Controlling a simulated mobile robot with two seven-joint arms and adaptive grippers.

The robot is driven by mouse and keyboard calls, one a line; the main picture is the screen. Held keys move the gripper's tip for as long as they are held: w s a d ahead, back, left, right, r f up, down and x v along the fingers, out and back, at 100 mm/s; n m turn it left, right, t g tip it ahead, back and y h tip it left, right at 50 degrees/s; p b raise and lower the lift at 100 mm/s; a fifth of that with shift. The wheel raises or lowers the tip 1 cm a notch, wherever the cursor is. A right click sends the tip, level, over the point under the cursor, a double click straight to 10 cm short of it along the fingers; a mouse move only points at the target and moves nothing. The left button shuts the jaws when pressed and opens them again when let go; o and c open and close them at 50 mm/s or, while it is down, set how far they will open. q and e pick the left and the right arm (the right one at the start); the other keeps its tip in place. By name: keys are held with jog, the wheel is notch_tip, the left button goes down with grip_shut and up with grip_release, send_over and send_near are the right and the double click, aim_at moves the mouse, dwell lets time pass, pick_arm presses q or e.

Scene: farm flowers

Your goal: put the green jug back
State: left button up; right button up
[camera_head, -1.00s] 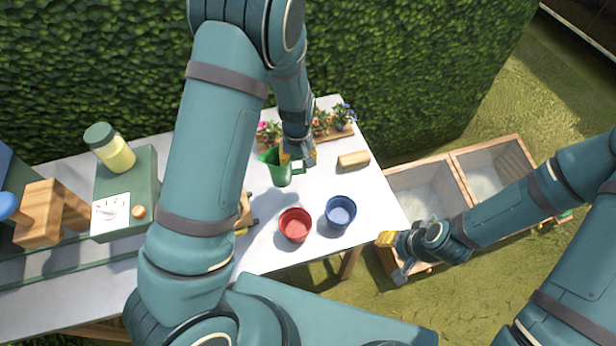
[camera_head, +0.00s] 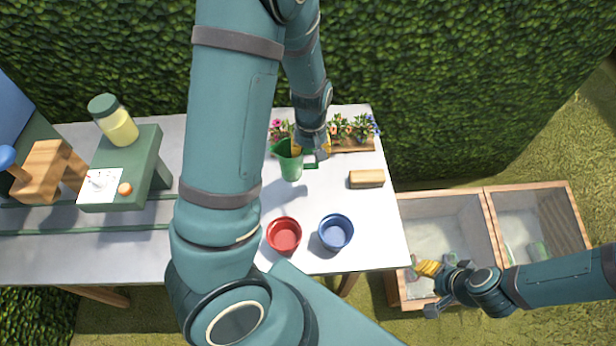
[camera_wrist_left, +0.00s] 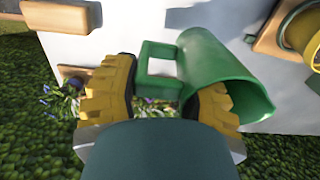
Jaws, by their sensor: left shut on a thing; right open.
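The green jug (camera_head: 291,166) is near the back of the white table (camera_head: 240,262), in front of the flowers. My left gripper (camera_head: 312,150) is at the jug's upper right side and is shut on it. In the left wrist view the jug (camera_wrist_left: 222,68) shows its square handle, and the yellow fingers (camera_wrist_left: 160,98) are around the handle side, with one overlapping the jug's mouth. I cannot tell whether its base touches the table. My right gripper (camera_head: 428,290) is open and empty, over the front left part of the wooden planter box (camera_head: 492,240).
A red pot (camera_head: 284,236) and a blue pot (camera_head: 335,233) stand at the table's front. A wooden block (camera_head: 367,179) lies right of the jug. Potted flowers (camera_head: 351,130) line the back edge by the hedge (camera_head: 450,90). A green stand (camera_head: 128,170) is at left.

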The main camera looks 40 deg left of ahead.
aim_at(310, 165)
pick_arm(q)
notch_tip(310, 165, down, 7)
jog(key=shift+b, duration=0.65)
jog(key=shift+f, duration=0.35)
jog(key=o, duration=1.2)
jog(key=shift+f, duration=0.1)
jog(key=shift+o, duration=0.2)
